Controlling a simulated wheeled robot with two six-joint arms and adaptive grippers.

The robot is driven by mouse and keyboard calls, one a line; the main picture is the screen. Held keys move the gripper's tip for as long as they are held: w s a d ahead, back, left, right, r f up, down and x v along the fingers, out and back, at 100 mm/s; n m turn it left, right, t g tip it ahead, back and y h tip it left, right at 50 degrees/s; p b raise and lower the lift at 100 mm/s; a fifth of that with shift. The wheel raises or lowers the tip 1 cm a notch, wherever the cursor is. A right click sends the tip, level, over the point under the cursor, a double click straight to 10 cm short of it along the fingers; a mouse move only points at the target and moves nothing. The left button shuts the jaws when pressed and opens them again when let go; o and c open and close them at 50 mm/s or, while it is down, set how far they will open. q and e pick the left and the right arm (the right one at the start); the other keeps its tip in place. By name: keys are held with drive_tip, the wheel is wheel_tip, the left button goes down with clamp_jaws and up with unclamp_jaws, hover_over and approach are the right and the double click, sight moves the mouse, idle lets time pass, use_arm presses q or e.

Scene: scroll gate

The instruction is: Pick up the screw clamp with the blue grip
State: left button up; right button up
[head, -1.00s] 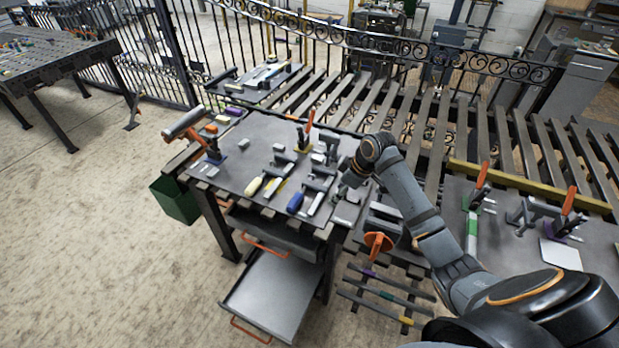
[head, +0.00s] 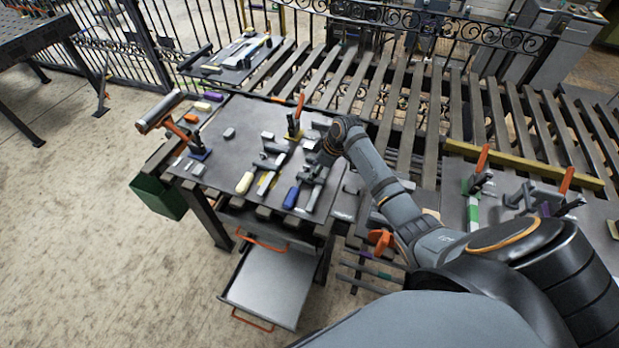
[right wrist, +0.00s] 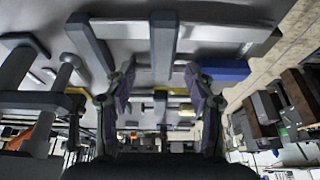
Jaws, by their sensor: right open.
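The screw clamp with the blue grip (head: 291,197) lies on the dark work table in the head view, its grip toward the front edge and its metal bar running back to the right. My right gripper (head: 323,160) is at the far end of this clamp; the arm partly hides that end. In the right wrist view, my right gripper (right wrist: 160,100) is open, with grey clamp metal in front of its spread fingers. The blue grip (right wrist: 222,70) shows just beyond the right finger. Contact cannot be told. My left gripper is not in view.
A clamp with a cream-yellow grip (head: 244,183) lies just left of the blue one. An upright orange-handled clamp (head: 296,122) stands behind. An open drawer (head: 270,285) sticks out below.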

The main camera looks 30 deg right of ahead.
drive_tip(key=shift+x, duration=1.05)
drive_tip(key=shift+a+f, duration=0.25)
drive_tip(key=shift+f, duration=0.25)
drive_tip(key=c, duration=1.1)
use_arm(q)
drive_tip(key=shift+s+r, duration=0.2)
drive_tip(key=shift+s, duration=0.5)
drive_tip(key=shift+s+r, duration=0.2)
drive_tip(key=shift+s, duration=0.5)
use_arm(e)
drive_tip(key=shift+r, duration=0.1)
clamp_jaws()
